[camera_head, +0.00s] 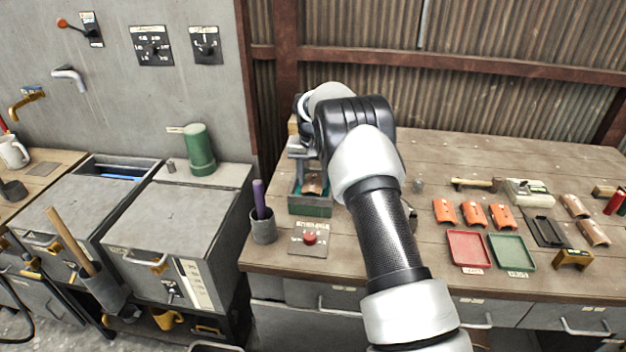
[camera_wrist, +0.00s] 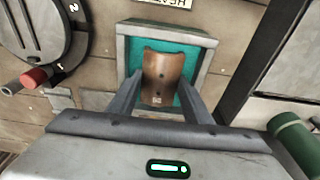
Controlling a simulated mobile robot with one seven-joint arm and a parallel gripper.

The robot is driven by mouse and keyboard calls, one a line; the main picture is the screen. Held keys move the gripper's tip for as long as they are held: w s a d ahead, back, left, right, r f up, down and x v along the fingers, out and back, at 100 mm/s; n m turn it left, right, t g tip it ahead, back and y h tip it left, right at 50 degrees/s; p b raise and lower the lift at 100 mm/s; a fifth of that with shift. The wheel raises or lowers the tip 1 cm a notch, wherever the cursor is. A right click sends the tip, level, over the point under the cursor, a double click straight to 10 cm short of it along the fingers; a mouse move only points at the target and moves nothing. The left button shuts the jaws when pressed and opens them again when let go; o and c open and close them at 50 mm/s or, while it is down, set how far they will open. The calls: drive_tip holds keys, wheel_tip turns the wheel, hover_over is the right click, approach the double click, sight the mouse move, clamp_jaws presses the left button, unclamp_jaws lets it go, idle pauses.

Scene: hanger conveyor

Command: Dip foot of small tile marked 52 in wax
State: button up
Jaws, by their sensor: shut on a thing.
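A curved brown tile (camera_wrist: 166,70) stands between the two fingers of my gripper (camera_wrist: 161,88) in the wrist view. My gripper is shut on it by its sides. A small pale mark shows near the tile's lower edge, too small to read for sure. Behind the tile is an open box (camera_wrist: 205,40) with a teal inside, likely the wax bath. In the head view the tile (camera_head: 313,184) shows over the green-fronted box (camera_head: 310,207). My arm hides part of the gripper there. I cannot tell whether the tile's foot touches the teal.
A red button (camera_head: 309,238) sits in front of the box, and a cup with a purple-handled tool (camera_head: 262,226) stands left. Right of my arm are several orange tiles (camera_head: 473,215), a red tray (camera_head: 468,250) and a green tray (camera_head: 511,252). A dial (camera_wrist: 45,40) shows in the wrist view.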

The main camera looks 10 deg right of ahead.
sight(313, 180)
drive_tip(key=shift+r, duration=0.25)
drive_tip(key=shift+r+p, duration=0.75)
drive_tip(key=shift+r, duration=0.45)
drive_tip(key=shift+r, duration=0.15)
idle(0.3)
drive_tip(key=shift+r+p, duration=1.55)
drive_tip(key=shift+r, duration=0.85)
drive_tip(key=shift+s, duration=0.1)
